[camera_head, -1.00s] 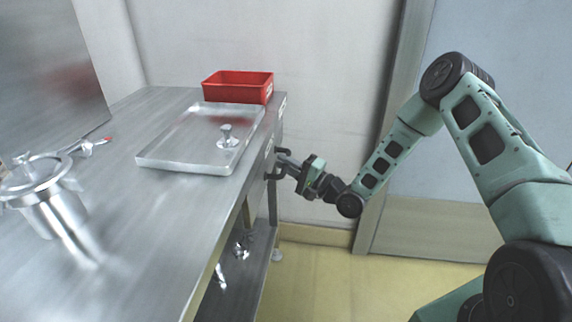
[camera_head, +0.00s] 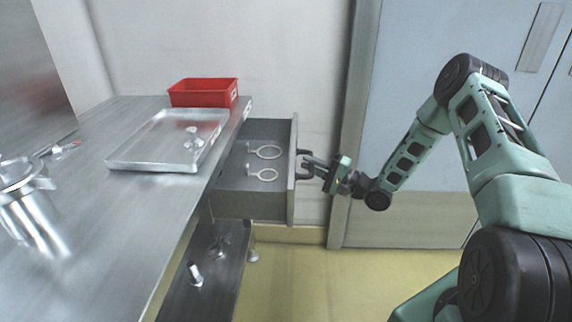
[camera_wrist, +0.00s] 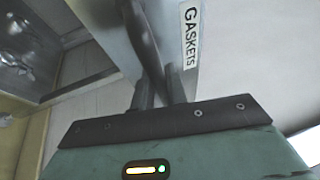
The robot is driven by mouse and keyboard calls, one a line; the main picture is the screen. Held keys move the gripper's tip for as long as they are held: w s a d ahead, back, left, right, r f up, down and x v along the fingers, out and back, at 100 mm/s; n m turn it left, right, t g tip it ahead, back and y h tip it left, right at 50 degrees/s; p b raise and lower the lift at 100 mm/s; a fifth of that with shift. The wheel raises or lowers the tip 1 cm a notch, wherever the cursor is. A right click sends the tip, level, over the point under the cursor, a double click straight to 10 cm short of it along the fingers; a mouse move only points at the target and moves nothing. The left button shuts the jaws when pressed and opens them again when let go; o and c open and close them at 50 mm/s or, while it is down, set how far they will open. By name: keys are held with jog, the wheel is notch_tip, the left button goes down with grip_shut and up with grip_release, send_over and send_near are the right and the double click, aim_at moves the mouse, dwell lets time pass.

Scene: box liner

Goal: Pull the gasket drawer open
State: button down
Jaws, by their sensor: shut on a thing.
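The gasket drawer (camera_head: 250,204) stands pulled out from under the steel bench, on its right side. Its label reads "GASKETS" in the wrist view (camera_wrist: 189,35). Two ring-shaped gaskets with tabs (camera_head: 264,152) lie inside on the drawer floor. My gripper (camera_head: 308,167) is shut on the dark handle (camera_head: 301,151) at the drawer front. The wrist view shows the fingers (camera_wrist: 160,92) on the handle bar (camera_wrist: 144,40), close to the label. The back of the drawer is hidden under the bench top.
The bench top (camera_head: 110,215) holds a steel tray (camera_head: 150,154) with a small fitting, a red bin (camera_head: 203,92) and a steel vessel (camera_head: 30,210). A lower shelf (camera_head: 215,270) carries more fittings. The floor (camera_head: 310,285) right of the bench is clear.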

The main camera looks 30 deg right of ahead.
jog(key=s+d, duration=0.4)
jog(key=d, duration=0.4)
jog(key=s+d+p, duration=0.1)
jog(key=s+d, duration=0.4)
jog(key=d, duration=0.3)
jog(key=shift+s, duration=0.1)
jog(key=c, duration=1.4)
grip_release()
jog(key=v, duration=1.7)
jog(key=shift+s+b, duration=0.15)
jog(key=shift+b, duration=0.15)
jog(key=shift+d+f, duration=0.1)
jog(key=shift+d, duration=0.05)
